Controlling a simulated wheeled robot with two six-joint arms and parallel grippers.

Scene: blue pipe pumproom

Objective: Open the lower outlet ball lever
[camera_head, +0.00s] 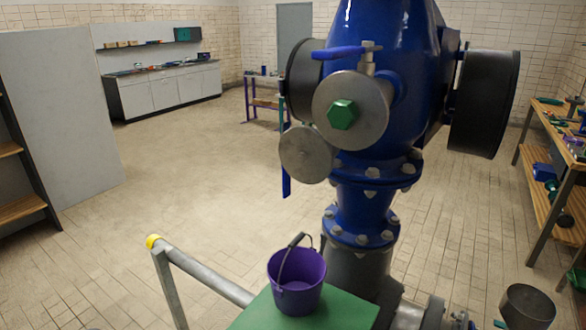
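A large blue pump body (385,45) stands right of centre. A slim blue lever (286,178) hangs straight down at its left, beside a round grey disc (306,155); it looks like the lower outlet ball lever. Its upper end is partly hidden by the disc. A second blue lever (338,52) lies level, higher up, by a bolt-like stem (368,58). A larger grey disc with a green hex nut (342,115) sits between the two. Neither of my grippers is in view.
A purple bucket (297,283) with its handle up stands on a green-topped platform (255,317) below the hanging lever. A grey rail with a yellow end (154,241) runs left of it. A workbench (545,180) is at right, a dark bin (526,306) at lower right. The left floor is open.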

